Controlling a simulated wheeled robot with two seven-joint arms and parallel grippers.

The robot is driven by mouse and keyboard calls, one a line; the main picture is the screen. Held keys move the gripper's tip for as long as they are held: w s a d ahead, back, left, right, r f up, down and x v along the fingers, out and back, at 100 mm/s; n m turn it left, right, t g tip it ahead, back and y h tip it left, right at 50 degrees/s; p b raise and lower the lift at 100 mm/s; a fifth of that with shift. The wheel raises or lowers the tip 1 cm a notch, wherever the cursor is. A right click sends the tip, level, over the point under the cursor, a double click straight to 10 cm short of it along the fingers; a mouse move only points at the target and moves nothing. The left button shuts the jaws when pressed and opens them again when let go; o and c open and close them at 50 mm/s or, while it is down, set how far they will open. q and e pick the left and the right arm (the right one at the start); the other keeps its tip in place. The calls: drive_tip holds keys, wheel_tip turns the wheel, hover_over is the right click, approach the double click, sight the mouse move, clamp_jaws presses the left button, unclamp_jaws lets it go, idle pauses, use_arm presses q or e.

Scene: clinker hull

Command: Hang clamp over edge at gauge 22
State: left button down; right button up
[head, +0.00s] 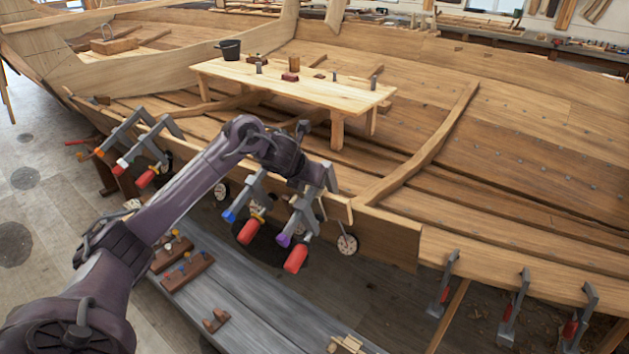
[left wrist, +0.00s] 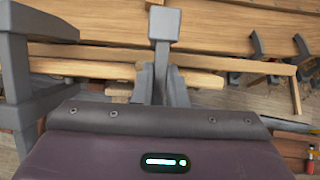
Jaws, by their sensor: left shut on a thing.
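My left gripper (head: 318,178) is at the near edge of the hull, shut on a grey clamp with a purple tip and a red handle (head: 296,258). In the left wrist view the grey bar of this clamp (left wrist: 160,55) stands between the two fingers (left wrist: 162,86). The clamp hangs upright by the plank edge (head: 390,232); I cannot tell if it bears on it. A round gauge dial (head: 347,244) is just right of it, its number too small to read. My right gripper is not in view.
A clamp with a blue tip (head: 230,215) is close on the left and also shows in the left wrist view (left wrist: 22,75). Clamps (head: 155,170) sit further left, and three more (head: 443,285) on the right edge. A plank table (head: 300,90) stands inside the hull.

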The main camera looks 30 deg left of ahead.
use_arm(q)
drive_tip(key=shift+s+f, duration=0.15)
drive_tip(key=shift+f, duration=0.05)
drive_tip(key=c, duration=1.8)
unclamp_jaws()
drive_tip(key=o, duration=0.4)
drive_tip(key=shift+s+r, duration=0.1)
drive_tip(key=shift+r, duration=0.05)
drive_tip(key=shift+o, duration=0.2)
drive_tip(key=b+v, duration=0.1)
drive_tip(key=v, duration=0.6)
drive_tip(key=shift+s+r, duration=0.25)
